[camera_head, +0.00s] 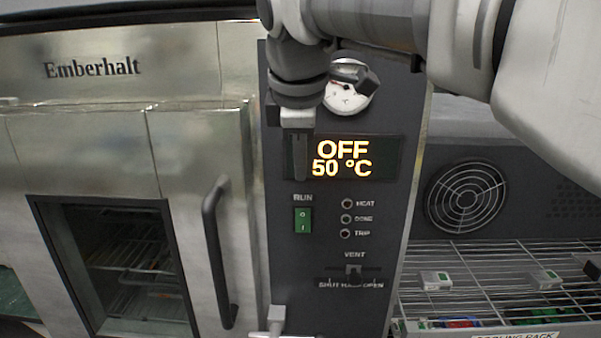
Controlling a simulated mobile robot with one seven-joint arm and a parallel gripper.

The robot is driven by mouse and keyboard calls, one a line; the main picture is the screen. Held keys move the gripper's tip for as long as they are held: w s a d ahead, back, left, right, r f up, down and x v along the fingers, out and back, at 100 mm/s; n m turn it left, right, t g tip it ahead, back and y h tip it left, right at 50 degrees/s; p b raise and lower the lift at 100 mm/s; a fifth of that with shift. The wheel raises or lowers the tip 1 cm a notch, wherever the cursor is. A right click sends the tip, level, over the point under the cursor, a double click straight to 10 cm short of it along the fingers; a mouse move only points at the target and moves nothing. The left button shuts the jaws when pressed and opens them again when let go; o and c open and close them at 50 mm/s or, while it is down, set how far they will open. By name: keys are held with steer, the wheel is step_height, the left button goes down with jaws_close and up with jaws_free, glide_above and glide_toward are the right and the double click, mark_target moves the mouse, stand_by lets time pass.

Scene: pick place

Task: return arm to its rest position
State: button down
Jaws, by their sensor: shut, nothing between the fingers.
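My arm reaches in from the upper right, and my gripper (300,165) points down in front of the oven's dark control panel (330,270). Its fingers are shut with nothing between them. They overlap the left end of the display (385,155), which reads OFF and 50 °C. I cannot tell whether they touch the panel. The wrist partly covers the white dial (350,97) above the display.
The steel oven door (180,150) has a window (130,265) and a dark upright handle (217,255). A green RUN switch (303,220) and a VENT slider (354,271) sit lower on the panel. At right, a wire cooling rack (480,260) holds small items below a fan grille (466,197).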

steer(key=s+d+f+m, duration=1.4)
steer(key=s+f+m, duration=0.2)
steer(key=s+m, duration=0.1)
steer(key=shift+s+f+m+t, duration=0.3)
steer(key=shift+f, duration=0.05)
